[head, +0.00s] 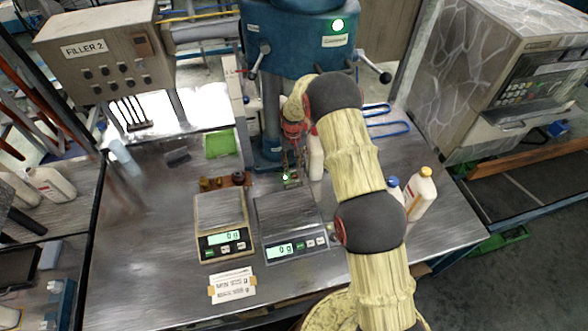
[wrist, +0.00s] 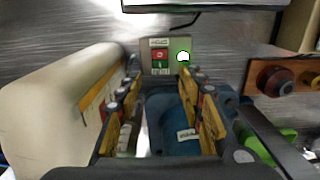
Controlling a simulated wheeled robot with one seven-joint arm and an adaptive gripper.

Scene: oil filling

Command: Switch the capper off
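In the head view a green glow (head: 285,177) shows low by the capper's column. My gripper (wrist: 160,76) is open and empty, its two fingers apart and pointing at the switch box. In the head view my gripper (head: 291,155) is partly hidden by my arm.
A white bottle (wrist: 50,100) stands close on my gripper's left in the wrist view. Two scales (head: 219,210) (head: 285,215) sit in front of the capper. A yellow-capped bottle (head: 420,195) stands at the right. Brass and dark red fittings (wrist: 275,80) lie to the right in the wrist view.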

